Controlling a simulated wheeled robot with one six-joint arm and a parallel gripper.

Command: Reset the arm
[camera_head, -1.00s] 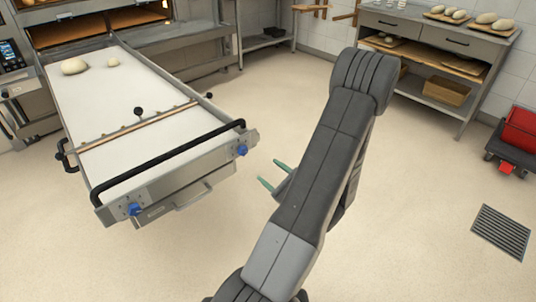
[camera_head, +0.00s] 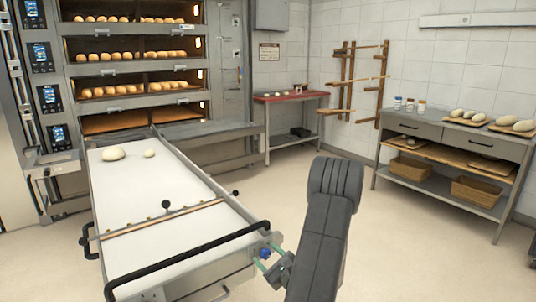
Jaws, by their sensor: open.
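My arm is folded up at the lower middle right of the head view. My gripper (camera_head: 264,258) shows partly beside the arm, with its two greenish fingers apart and nothing seen between them. It appears in front of the near right corner of the loader table in the picture; whether they touch cannot be told. The loader table (camera_head: 190,239) has a white top and a black front handle (camera_head: 190,262). Two pale dough pieces, a larger one (camera_head: 113,153) and a smaller one (camera_head: 149,154), lie at its far end.
The deck oven (camera_head: 133,70) with several lit decks of bread stands behind the loader. A red-topped side table (camera_head: 291,97) stands at the back. A steel workbench (camera_head: 418,129) with dough boards and baskets is at the right. Floor between loader and workbench is clear.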

